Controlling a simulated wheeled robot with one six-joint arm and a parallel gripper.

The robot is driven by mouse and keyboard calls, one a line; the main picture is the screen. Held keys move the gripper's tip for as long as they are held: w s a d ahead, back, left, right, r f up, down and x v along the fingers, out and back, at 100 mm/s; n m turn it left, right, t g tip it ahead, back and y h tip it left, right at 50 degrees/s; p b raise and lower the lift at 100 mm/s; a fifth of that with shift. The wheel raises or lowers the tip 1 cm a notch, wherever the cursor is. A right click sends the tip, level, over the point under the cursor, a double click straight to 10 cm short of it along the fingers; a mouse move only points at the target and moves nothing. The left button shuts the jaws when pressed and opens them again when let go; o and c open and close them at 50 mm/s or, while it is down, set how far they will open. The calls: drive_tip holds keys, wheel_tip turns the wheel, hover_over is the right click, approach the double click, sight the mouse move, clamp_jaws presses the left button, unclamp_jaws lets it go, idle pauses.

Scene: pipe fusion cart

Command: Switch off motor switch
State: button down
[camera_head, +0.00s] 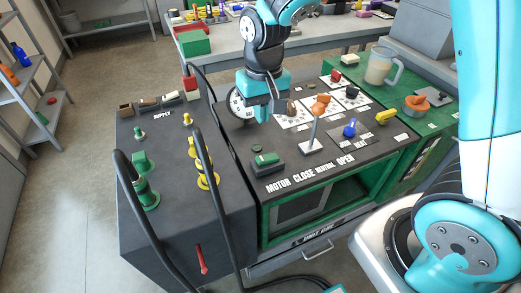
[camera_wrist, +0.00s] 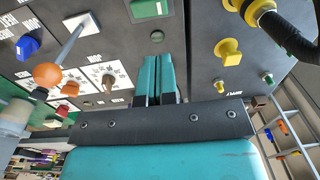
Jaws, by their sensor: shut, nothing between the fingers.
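The motor switch (camera_head: 265,159) is a green rocker on a dark box, above the printed word MOTOR at the front left of the cart's dark top panel. It also shows at the top edge of the wrist view (camera_wrist: 150,8), partly cut off. My gripper (camera_head: 262,117) is shut and empty, pointing down over the panel behind the switch. In the wrist view its two teal fingers (camera_wrist: 160,58) lie together, and the switch is apart from them, beyond their tips. A small round green button (camera_wrist: 157,36) sits between the fingertips and the switch.
A lever (camera_head: 312,138) with an orange knob (camera_wrist: 47,75) stands right of the switch. A blue knob (camera_head: 349,128) and a yellow handle (camera_head: 386,116) are farther right. Black hoses (camera_head: 205,165) arch over the supply cabinet on the left. A round gauge (camera_head: 237,104) is partly hidden behind my gripper.

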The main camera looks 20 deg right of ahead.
sight(266, 156)
wheel_tip(266, 156, down, 12)
drive_tip(key=shift+a, duration=0.15)
idle(0.3)
drive_tip(key=shift+f+h, duration=0.2)
drive_tip(key=shift+h, duration=0.1)
drive_tip(key=shift+d+r+p, duration=0.4)
drive_tip(key=shift+d+p, duration=0.15)
drive_tip(key=shift+d, duration=0.15)
